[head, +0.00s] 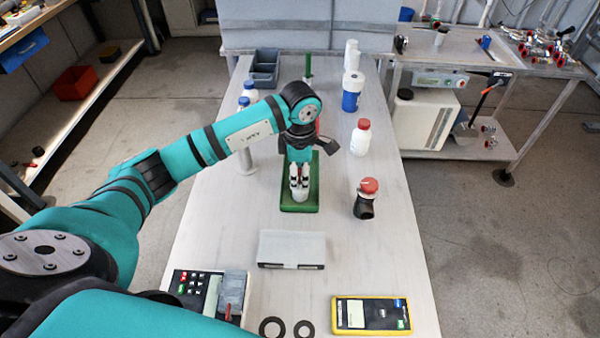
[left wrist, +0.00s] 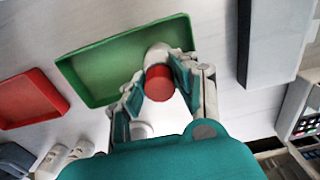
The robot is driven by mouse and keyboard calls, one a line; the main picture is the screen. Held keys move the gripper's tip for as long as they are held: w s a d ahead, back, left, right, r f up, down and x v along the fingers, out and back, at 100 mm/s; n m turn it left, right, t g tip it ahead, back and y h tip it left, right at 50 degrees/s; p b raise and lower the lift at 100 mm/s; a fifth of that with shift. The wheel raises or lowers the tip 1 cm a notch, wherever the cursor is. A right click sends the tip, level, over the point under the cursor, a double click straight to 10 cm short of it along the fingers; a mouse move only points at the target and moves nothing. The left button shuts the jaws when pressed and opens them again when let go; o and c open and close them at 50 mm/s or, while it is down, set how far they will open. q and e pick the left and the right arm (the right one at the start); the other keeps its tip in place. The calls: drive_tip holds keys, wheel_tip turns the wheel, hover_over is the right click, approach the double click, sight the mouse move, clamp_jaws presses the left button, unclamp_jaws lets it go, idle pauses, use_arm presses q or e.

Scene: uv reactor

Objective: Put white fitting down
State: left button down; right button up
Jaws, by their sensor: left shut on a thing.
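My left gripper (head: 300,182) points down over the front part of the green tray (head: 288,206). It is shut on the white fitting (head: 301,196), whose pale lower end shows below the fingertips. In the left wrist view the fingers (left wrist: 158,88) stand on both sides of a red round part (left wrist: 159,83), with the white part of the fitting (left wrist: 158,53) just beyond it. The fitting overlaps the edge of the green tray (left wrist: 105,62) in that view. I cannot tell whether it touches the tray floor. My right gripper is not in view.
A red tray (left wrist: 30,98) lies beside the green one. A white bottle with a red cap (head: 360,140) and a dark red-topped piece (head: 365,204) stand right. A grey-white box (head: 292,247) lies in front. A yellow meter (head: 371,315) is near the front edge.

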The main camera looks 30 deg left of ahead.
use_arm(q)
drive_tip(key=shift+f, duration=0.15)
drive_tip(key=c, duration=1.5)
unclamp_jaws()
drive_tip(key=o, duration=0.5)
drive_tip(key=shift+r, duration=0.5)
wheel_tip(320, 180, up, 11)
drive_tip(key=b, duration=0.3)
drive_tip(key=shift+r, duration=0.15)
